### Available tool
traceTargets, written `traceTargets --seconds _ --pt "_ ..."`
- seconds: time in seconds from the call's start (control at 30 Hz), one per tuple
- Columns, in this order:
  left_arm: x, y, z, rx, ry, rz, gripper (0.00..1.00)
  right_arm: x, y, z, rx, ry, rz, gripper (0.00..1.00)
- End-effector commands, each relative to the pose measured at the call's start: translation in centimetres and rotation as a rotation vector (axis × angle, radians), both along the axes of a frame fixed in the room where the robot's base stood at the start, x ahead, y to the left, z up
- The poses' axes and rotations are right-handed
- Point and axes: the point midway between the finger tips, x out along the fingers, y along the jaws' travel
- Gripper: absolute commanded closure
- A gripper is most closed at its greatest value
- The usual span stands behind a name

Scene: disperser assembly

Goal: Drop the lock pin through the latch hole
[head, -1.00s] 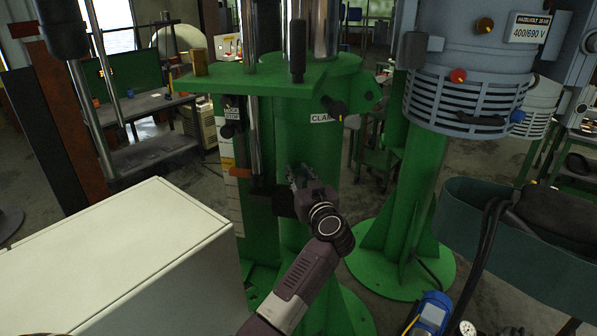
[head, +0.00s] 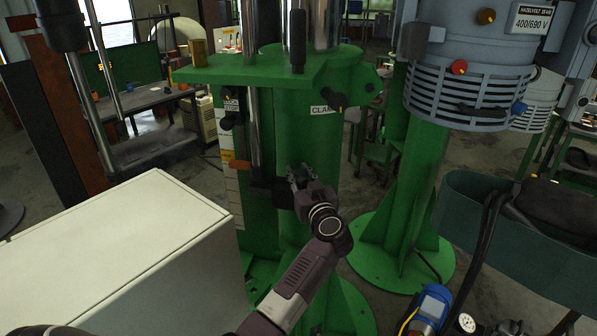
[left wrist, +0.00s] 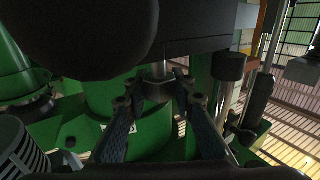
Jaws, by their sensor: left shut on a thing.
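My left gripper (head: 302,178) is in front of the green column (head: 305,140), below the green plate. It also shows in the left wrist view (left wrist: 160,92), with its fingertips closed on a small dark piece (left wrist: 158,88) that I cannot identify for certain. A dark block (head: 285,195) is just left of the gripper in the head view. A black upright handle (head: 298,42) stands on the green plate (head: 250,70). I cannot make out the latch hole, or tell which part is the lock pin. My right gripper is not in view.
A white cabinet (head: 110,245) fills the lower left. A grey motor housing (head: 470,70) on a green stand is at the right. A teal bin (head: 480,225) with black cables is at lower right. Black knobs (head: 335,101) stick out by the labels.

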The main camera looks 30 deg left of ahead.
Motion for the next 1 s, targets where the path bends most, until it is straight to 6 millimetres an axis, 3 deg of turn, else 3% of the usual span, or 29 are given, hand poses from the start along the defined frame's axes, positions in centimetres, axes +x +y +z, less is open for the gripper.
traceTargets --seconds 0.93,0.97,1.0 --pt "0.0 0.0 -2.3 0.001 -0.001 0.000 1.00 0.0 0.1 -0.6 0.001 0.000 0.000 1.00" --pt "0.0 0.0 -2.2 0.001 -0.002 0.000 0.74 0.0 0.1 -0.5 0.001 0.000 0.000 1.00" --pt "0.0 0.0 -2.2 0.001 -0.002 0.000 0.69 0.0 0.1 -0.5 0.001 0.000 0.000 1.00"
